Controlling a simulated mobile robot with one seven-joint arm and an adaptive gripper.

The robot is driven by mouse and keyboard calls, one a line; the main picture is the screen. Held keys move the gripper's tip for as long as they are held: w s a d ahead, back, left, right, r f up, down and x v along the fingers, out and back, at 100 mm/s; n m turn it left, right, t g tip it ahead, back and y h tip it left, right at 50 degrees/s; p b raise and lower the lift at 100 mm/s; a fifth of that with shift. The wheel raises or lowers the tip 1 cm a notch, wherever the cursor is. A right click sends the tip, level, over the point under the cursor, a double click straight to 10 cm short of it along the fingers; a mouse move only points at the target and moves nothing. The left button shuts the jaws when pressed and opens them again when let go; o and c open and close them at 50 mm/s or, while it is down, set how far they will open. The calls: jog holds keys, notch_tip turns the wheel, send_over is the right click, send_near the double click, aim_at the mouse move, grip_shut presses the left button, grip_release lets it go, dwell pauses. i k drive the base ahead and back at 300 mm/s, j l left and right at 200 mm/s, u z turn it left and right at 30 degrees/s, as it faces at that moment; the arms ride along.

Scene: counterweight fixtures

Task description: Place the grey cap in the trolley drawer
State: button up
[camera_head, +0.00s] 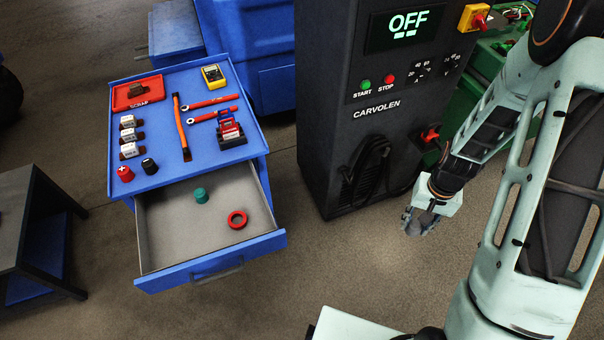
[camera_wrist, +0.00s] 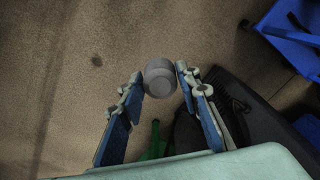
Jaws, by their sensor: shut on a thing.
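The grey cap (camera_wrist: 160,77) shows between my fingertips in the wrist view, round and plain. My gripper (camera_head: 421,220) is shut on it and points down over bare floor, in front of the dark cabinet and right of the trolley. In the head view I cannot make out the cap from the fingers. The blue trolley's drawer (camera_head: 160,228) is pulled open, with a light grey floor. A teal cap (camera_head: 201,195) and a red ring (camera_head: 237,220) lie inside it, with bare floor around them.
The dark CARVOLEN cabinet (camera_head: 335,120) stands between trolley and arm, its display reading OFF and a cable hanging in front. The trolley top holds a red scrap tray (camera_head: 122,103), orange-handled tools, a yellow meter (camera_head: 213,75) and small parts. A dark table (camera_head: 30,215) stands left.

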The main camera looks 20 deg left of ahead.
aim_at(214, 210)
jog(key=j+u, duration=0.35)
jog(key=j, duration=0.95)
jog(key=i+j, duration=0.1)
jog(key=j, duration=0.3)
jog(key=i, duration=0.1)
